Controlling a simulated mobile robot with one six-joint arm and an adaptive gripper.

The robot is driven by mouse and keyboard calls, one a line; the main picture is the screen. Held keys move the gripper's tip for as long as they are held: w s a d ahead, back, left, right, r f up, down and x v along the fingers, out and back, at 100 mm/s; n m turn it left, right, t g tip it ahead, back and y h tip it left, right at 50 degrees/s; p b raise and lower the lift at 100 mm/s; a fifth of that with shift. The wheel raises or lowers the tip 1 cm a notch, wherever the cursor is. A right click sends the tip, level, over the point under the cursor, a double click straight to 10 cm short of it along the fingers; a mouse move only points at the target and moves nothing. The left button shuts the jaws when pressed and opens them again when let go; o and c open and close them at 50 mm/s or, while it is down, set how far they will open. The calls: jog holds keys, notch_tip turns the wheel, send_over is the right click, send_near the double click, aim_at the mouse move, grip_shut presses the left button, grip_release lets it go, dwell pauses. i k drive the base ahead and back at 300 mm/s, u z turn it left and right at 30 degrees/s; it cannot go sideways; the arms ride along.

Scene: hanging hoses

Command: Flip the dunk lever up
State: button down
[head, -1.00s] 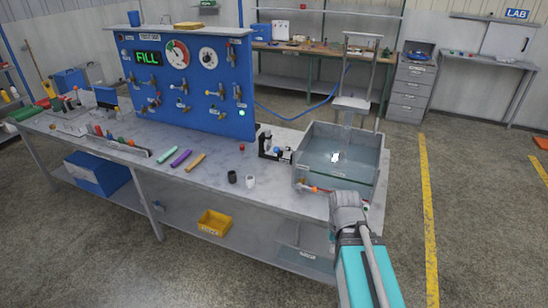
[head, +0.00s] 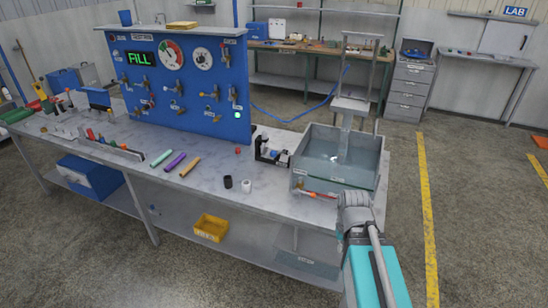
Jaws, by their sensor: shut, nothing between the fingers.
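A lever with a red handle (head: 320,193) shows low at the front left of the grey water tank (head: 300,160). It lies nearly flat along the tank's front wall. I cannot read its label, so I cannot be sure it is the dunk lever. My gripper (head: 350,208) is at the grey end of my arm, by the tank's front wall and just right of the red handle. It is shut with nothing in it. My wrist largely hides the fingers, and I cannot tell whether they touch the lever.
A blue panel (head: 187,108) with gauges, valves and a lit FILL display stands on the bench (head: 215,190). Coloured tubes and small black and white cups lie left of the tank. A metal frame (head: 361,75) rises behind the tank. The floor to the right is clear.

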aim_at(265, 146)
jog(key=i, duration=0.85)
jog(key=u, duration=0.05)
